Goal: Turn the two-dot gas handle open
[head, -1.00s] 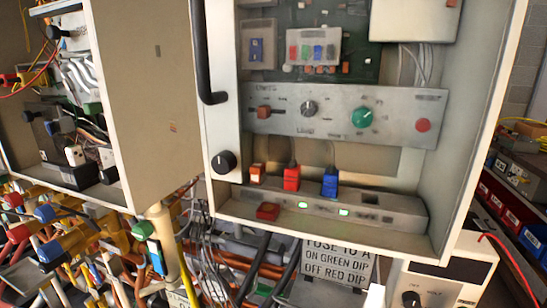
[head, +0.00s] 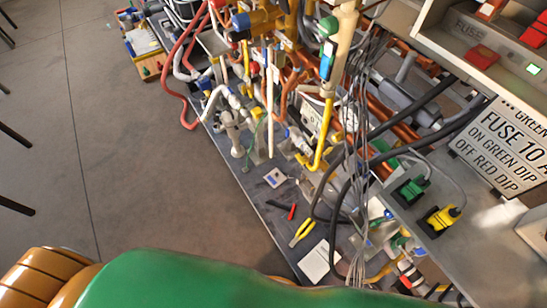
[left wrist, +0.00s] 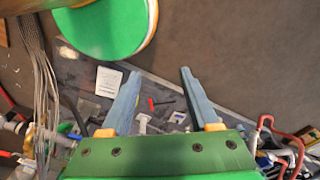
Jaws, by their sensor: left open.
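I cannot make out a handle with two dots in either view. A yellow pipe (head: 321,135) comes down among the other pipes above the bench in the head view, and several coloured valve parts sit around it, too small to read any marks. My left gripper (left wrist: 160,72) shows in the left wrist view, with two blue-grey fingers apart and nothing between them. It is over the bench area, with loose tools visible beyond the fingers. In the head view, my green and orange arm covers the bottom, and the gripper itself is hidden. My right gripper is not in view.
Cables (head: 352,150) hang among the pipes. A label plate (head: 500,145) and green and yellow plugs (head: 440,219) are at right. Bare floor (head: 120,150) is open at left.

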